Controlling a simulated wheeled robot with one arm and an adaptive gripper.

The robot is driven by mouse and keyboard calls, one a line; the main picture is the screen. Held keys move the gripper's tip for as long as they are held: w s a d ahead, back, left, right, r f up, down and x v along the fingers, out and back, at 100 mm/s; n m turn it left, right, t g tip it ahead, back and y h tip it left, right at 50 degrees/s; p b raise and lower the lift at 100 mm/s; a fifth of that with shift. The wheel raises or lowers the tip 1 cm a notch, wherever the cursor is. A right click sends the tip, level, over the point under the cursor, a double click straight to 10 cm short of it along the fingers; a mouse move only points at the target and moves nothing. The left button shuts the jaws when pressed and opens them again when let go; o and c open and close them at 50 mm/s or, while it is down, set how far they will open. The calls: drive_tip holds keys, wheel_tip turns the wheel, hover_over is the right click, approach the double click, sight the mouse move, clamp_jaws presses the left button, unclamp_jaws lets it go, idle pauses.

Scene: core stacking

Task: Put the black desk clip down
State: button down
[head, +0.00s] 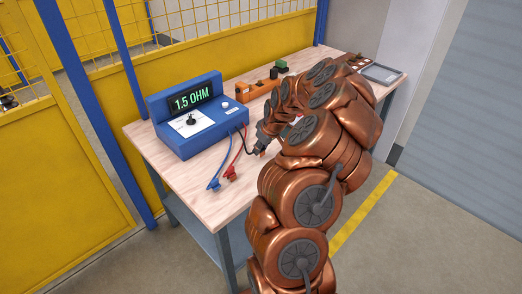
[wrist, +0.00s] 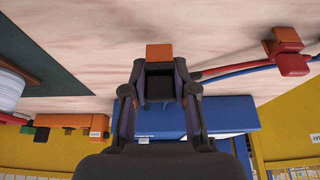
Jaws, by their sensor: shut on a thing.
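My gripper (wrist: 160,92) is shut on the black desk clip (wrist: 159,84), whose dark body sits between the fingers in the wrist view. An orange block (wrist: 160,52) shows at the clip's far end, past the fingertips. In the head view my gripper (head: 262,146) is low over the table, right of the blue meter (head: 172,135). The clip is mostly hidden there. I cannot tell whether the clip touches the tabletop (head: 205,195). The red clip (head: 230,173) lies on the table to the left of my gripper; it also shows in the wrist view (wrist: 288,52).
The meter reads 1.5 OHM and has a black knob on its front. A blue lead end (head: 214,184) lies near the red clip. An orange holder (head: 257,88) stands behind, and a grey tray (head: 381,73) is at the far right.

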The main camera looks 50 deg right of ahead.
drive_tip(key=shift+f+p, duration=0.3)
drive_tip(key=shift+f, duration=0.7)
drive_tip(key=shift+f, duration=0.2)
drive_tip(key=c, duration=0.9)
unclamp_jaws()
drive_tip(key=shift+b+v, duration=1.55)
drive_tip(key=shift+v, duration=4.65)
drive_tip(key=s+a+r+n+g+y, duration=0.1)
drive_tip(key=s+a+r, duration=0.15)
drive_tip(key=a, duration=1.05)
drive_tip(key=s+a+r+n+g, duration=0.15)
drive_tip(key=a+r, duration=0.25)
drive_tip(key=a, duration=0.9)
drive_tip(key=s+a+g, duration=0.1)
drive_tip(key=s+a, duration=0.2)
drive_tip(key=s, duration=0.4)
drive_tip(key=s+a+f+m+g, duration=0.1)
drive_tip(key=s+a, duration=0.3)
drive_tip(key=s, duration=0.3)
drive_tip(key=s+a+f+m+g, duration=0.1)
drive_tip(key=s+a+g, duration=0.1)
drive_tip(key=s+a, duration=0.2)
drive_tip(key=shift+s+a+h, duration=0.15)
drive_tip(key=shift+s+h, duration=0.25)
drive_tip(key=shift+s, duration=1.45)
